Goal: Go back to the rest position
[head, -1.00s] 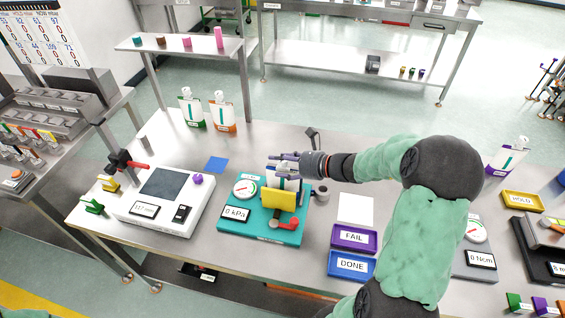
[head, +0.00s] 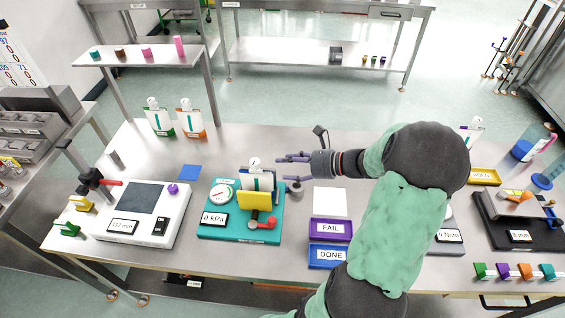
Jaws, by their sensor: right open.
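My right gripper (head: 296,170) is open and empty above the table, its fingers pointing left. It is to the right of and behind the teal pressure station (head: 212,229), apart from the pouch (head: 257,178) that stands there behind a yellow block (head: 254,200). The pouch is white with a teal stripe and a cap on top. The station's display reads 0 kPa and a red-handled valve (head: 264,223) is at its front. My left gripper is not in view.
A purple FAIL tray (head: 347,231) and a blue DONE tray (head: 311,256) lie in front of a white pad (head: 330,201). A white scale (head: 113,222) is at left. Two pouches (head: 158,118) stand at the back left. A black stand (head: 490,232) is at right.

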